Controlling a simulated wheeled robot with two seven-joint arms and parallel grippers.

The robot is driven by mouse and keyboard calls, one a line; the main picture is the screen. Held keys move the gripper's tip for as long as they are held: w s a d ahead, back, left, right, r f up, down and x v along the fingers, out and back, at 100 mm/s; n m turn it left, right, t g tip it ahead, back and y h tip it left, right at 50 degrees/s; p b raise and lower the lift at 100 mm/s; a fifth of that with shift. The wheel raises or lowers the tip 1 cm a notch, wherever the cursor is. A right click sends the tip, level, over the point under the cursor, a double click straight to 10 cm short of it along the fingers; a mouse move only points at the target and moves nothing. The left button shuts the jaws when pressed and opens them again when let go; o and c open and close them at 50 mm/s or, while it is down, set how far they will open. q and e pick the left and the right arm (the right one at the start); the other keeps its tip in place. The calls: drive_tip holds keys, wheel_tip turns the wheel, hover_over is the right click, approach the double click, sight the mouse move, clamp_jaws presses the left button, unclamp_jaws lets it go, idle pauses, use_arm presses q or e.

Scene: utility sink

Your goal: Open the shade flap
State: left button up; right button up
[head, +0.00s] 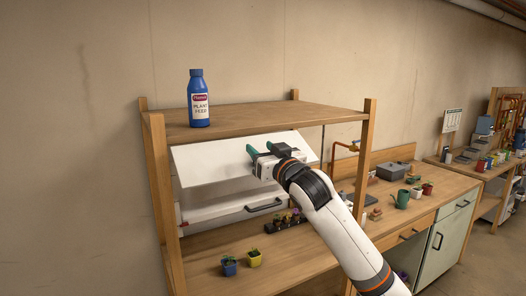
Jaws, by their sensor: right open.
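The shade flap (210,165) is a white panel under the top shelf of a wooden rack. It is tilted, its lower edge standing out toward me, with a white box-like part and a dark handle below it. My right gripper (258,154) is open, its two green-tipped fingers pointing left in front of the flap's upper middle. I cannot tell whether the fingers touch the panel. The gripper and arm hide the flap's right part. My left gripper is not in view.
A blue plant feed bottle (198,98) stands on the top shelf (260,117). Small potted plants in blue (229,266) and yellow (254,258) pots sit on the lower surface. Wooden posts (364,160) flank the flap. A green watering can (402,199) stands on the right bench.

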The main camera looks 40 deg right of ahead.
use_arm(q)
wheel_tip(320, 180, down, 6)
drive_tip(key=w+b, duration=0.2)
drive_tip(key=b, duration=0.4)
use_arm(e)
drive_tip(key=v, duration=1.2)
drive_tip(key=shift+s, duration=0.2)
drive_tip(key=shift+d, duration=0.1)
drive_tip(key=shift+c, duration=0.3)
